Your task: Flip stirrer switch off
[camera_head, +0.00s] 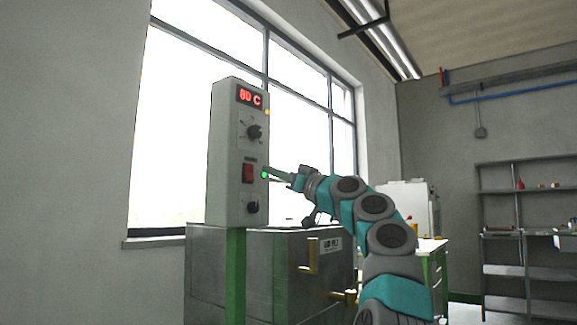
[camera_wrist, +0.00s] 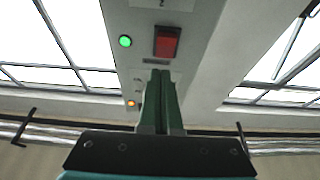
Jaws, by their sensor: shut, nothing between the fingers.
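A grey control box (camera_head: 228,150) stands on a green post, with a red display reading 80 C at its top. A red rocker switch (camera_head: 247,173) sits on its front between two black knobs, with a lit green lamp (camera_head: 264,175) to its right. My gripper (camera_head: 266,171) is shut, its fingertips close to the lamp and switch in the head view. In the wrist view the red switch (camera_wrist: 167,41) and the lit green lamp (camera_wrist: 125,41) show just beyond my shut fingers (camera_wrist: 160,75). I cannot tell whether they touch the panel.
A grey metal tank (camera_head: 272,270) with brass fittings stands behind and below the box. A window (camera_head: 190,110) fills the wall behind. Shelves (camera_head: 515,215) stand at the far right. An orange lamp (camera_head: 267,112) glows near the upper knob.

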